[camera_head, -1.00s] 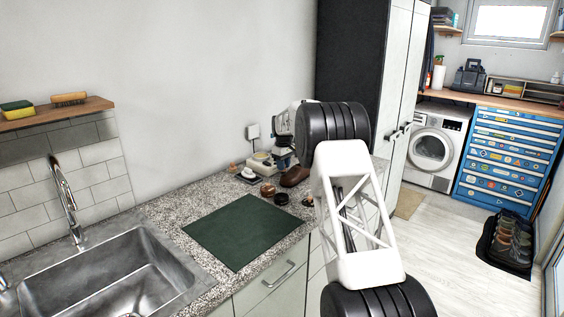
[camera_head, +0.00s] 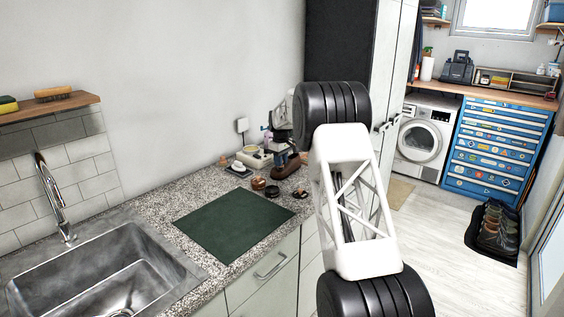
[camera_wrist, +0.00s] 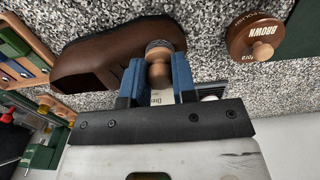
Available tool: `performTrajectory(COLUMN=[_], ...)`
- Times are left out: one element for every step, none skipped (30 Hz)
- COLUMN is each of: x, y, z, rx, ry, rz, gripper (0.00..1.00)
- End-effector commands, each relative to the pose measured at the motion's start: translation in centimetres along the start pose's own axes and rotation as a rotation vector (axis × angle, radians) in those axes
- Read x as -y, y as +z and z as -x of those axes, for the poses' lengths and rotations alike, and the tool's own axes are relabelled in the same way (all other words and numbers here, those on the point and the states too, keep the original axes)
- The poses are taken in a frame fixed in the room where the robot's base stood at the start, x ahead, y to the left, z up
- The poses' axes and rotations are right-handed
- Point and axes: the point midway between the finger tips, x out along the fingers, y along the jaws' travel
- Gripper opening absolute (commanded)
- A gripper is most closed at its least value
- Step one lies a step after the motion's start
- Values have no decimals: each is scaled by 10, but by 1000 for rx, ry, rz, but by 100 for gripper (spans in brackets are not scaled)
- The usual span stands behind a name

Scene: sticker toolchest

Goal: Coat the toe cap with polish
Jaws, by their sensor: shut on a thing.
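A brown leather shoe (camera_wrist: 95,55) lies on the speckled counter; in the head view it shows (camera_head: 286,166) near the counter's far end. Its dark opening is at left in the wrist view and its rounded toe at right. My gripper (camera_wrist: 160,80) has its blue fingers shut on the wooden handle of a small round dauber (camera_wrist: 158,53). The dauber's head is at the toe cap; I cannot tell whether it touches. A brown polish tin (camera_wrist: 258,38) marked "BROWN", with a wooden knob, stands to the right of the toe. My gripper also shows in the head view (camera_head: 268,137), partly unclear.
A dark green mat (camera_head: 235,222) lies on the counter, with the sink (camera_head: 100,270) to its left. Small round containers (camera_head: 259,183) stand behind the mat. In the wrist view, a wooden rack (camera_wrist: 22,50) is at left. My arm covers the counter's right side.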

Motion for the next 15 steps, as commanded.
performTrajectory(x=[0,0,1,1,0,1,1,1,1,1,1,0,1,1,1], y=[-4,-6,-9,-12,-15,-18,-21,-23,-27,-29,-31,-33,-35,-37,-39], z=[0,0,-1,-2,0,0,0,0,-1,-2,2,2,1,1,0], rx=[-1,-1,-1,-1,-2,-2,-1,-1,-1,-1,-2,-2,-1,-1,-1], ry=[1,1,1,1,1,1,1,1,1,0,2,1,1,1,1], rz=[1,1,1,1,1,1,1,1,1,1,1,1,1,1,1], gripper=[3,3,3,3,3,3,3,3,3,3,3,3,3,3,3])
